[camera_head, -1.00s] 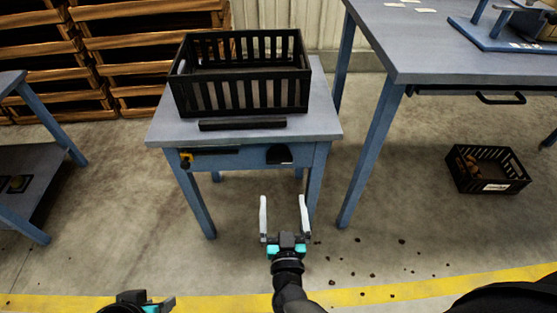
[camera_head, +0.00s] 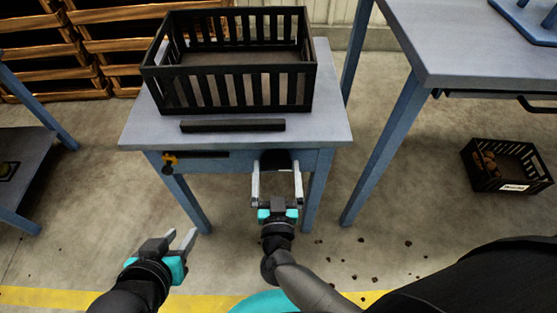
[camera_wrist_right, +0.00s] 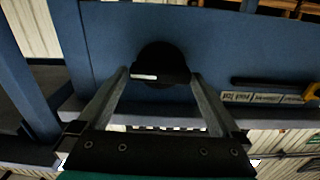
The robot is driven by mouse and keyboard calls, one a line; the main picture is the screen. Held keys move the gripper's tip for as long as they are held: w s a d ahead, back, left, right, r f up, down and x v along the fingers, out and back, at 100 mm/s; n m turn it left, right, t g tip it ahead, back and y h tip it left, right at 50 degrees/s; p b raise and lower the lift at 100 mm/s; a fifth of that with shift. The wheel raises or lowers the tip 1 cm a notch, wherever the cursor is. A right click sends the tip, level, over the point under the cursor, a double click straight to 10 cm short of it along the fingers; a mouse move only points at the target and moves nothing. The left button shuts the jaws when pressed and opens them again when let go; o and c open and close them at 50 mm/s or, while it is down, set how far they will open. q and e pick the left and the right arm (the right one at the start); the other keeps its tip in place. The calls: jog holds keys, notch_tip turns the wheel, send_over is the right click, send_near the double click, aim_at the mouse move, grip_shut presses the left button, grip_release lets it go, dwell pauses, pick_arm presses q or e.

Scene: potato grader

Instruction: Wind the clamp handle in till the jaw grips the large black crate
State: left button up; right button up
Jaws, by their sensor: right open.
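The large black crate (camera_head: 235,85) stands upright on a small blue table with a grey top. A black bar (camera_head: 232,125), seemingly the jaw, lies in front of it, with a strip of tabletop between them. A dark round part (camera_head: 277,157), seemingly the clamp handle, is on the table's front face; in the right wrist view it is a black disc (camera_wrist_right: 160,58) with a pale mark. My right gripper (camera_head: 277,167) is open, its fingertips on either side of the disc; contact cannot be told. My left gripper (camera_head: 182,240) is open and empty, low at the left.
A yellow-and-black fitting (camera_head: 170,160) with a dark slot is at the left of the table front. A taller workbench (camera_head: 450,60) stands at the right. A small black crate (camera_head: 510,185) with brown lumps is on the floor there. Wooden crates (camera_head: 40,60) are stacked behind.

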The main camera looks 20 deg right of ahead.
jog(key=shift+w, duration=0.15)
jog(key=shift+c, duration=0.4)
jog(key=c, duration=0.9)
